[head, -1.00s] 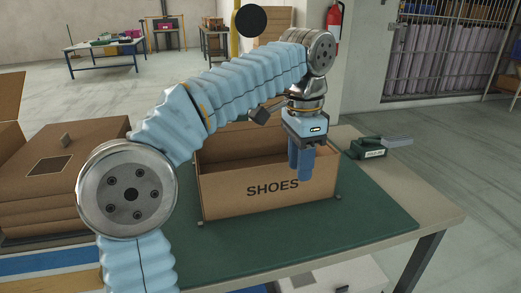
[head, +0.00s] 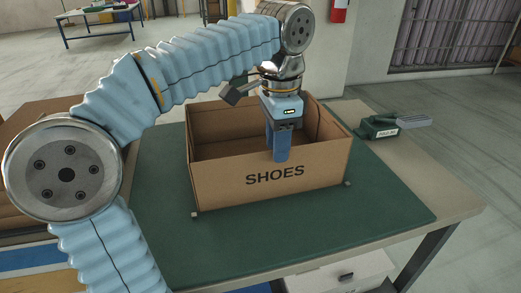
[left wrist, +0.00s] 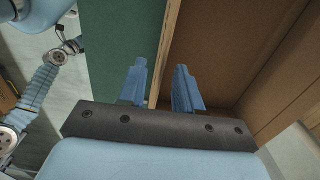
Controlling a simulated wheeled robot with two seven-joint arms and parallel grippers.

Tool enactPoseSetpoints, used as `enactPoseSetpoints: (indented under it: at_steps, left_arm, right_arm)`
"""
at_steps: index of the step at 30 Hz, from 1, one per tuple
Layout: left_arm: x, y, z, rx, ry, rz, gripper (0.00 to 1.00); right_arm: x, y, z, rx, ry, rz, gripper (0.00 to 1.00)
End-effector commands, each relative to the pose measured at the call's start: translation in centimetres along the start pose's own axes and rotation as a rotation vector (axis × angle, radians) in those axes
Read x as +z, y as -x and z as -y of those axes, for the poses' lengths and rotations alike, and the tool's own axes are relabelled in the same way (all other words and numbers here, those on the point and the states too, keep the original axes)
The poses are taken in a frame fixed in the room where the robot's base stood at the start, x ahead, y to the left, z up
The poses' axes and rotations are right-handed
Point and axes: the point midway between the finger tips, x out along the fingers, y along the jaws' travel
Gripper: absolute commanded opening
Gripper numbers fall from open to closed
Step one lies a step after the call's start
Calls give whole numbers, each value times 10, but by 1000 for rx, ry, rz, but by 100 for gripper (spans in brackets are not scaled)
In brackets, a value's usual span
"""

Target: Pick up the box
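The box (head: 221,188) is an open brown cardboard box marked SHOES, standing upright on a green mat (head: 385,215). My left gripper (head: 280,157) points down at the middle of its front wall, with a blue finger in front of the wall just above the lettering. In the left wrist view, the gripper (left wrist: 160,92) is open. The box wall's top edge (left wrist: 165,52) runs between the two fingers, one over the mat side and one over the inside. A second blue arm shows at the left of that view, but its gripper is too small to make out.
Other brown cardboard (head: 40,110) is at the left, partly behind my arm. The mat is clear in front of the box.

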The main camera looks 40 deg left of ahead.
Motion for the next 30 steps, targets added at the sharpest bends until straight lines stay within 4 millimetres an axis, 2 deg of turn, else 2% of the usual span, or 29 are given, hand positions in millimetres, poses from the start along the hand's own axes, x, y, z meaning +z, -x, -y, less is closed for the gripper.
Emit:
enactPoseSetpoints:
  at_steps: [7, 10, 16, 23, 30]
  left_arm:
    - [0, -39, 3, 1, 0, 1, 34]
    - [0, -45, 3, 0, 0, 0, 34]
    - [0, -46, 4, 0, 0, -1, 34]
    - [0, -45, 3, 0, 0, 0, 0]
    - [0, -45, 3, 0, 0, 0, 0]
  right_arm:
    - [0, -6, -3, 1, -1, -1, 0]
    - [0, -6, -3, 1, -1, -1, 0]
    - [0, -6, -3, 1, -1, -1, 0]
    - [0, -6, -3, 1, -1, -1, 0]
    - [0, -6, -3, 1, -1, -1, 0]
